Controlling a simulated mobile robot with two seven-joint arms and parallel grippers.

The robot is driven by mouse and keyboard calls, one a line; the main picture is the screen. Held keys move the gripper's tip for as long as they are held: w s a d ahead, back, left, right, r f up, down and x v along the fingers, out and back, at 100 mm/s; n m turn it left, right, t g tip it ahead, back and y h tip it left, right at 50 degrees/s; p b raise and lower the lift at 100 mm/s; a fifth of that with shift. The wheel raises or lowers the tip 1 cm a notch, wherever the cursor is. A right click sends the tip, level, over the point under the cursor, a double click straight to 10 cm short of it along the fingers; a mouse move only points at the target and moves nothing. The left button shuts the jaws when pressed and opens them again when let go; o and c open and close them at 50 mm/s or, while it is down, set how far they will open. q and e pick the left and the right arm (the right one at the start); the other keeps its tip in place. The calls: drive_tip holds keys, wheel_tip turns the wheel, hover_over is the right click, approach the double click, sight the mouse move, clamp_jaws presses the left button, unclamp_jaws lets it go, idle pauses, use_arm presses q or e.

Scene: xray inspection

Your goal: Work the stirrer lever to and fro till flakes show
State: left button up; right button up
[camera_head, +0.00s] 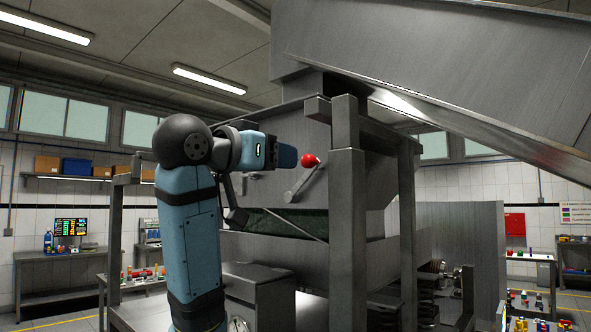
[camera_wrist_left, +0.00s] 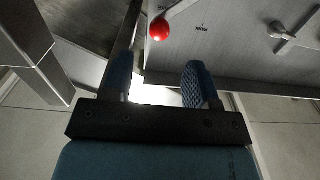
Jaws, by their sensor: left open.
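The stirrer lever (camera_head: 303,184) is a grey arm on the face of a steel hopper, tilted up to the right and ending in a red ball knob (camera_head: 310,160). In the left wrist view the red knob (camera_wrist_left: 159,29) shows beyond my fingertips, between them sideways. My left gripper (camera_head: 287,156) is just left of the knob in the head view. Its two blue fingers (camera_wrist_left: 158,78) are apart with nothing between them. I cannot tell exactly how far the knob is from the fingers. No flakes can be made out. My right gripper is not in view.
A steel post (camera_head: 347,220) of the frame stands close to the right of the knob. A sloping metal chute (camera_head: 450,85) passes overhead. A dark green strip (camera_head: 275,223) lies below the lever. A small winged handle (camera_wrist_left: 290,38) shows right of the knob in the wrist view.

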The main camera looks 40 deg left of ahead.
use_arm(q)
drive_tip(key=s, duration=0.5)
drive_tip(key=shift+s+a+b, duration=0.1)
drive_tip(key=shift+a+b, duration=0.1)
drive_tip(key=shift+b, duration=0.2)
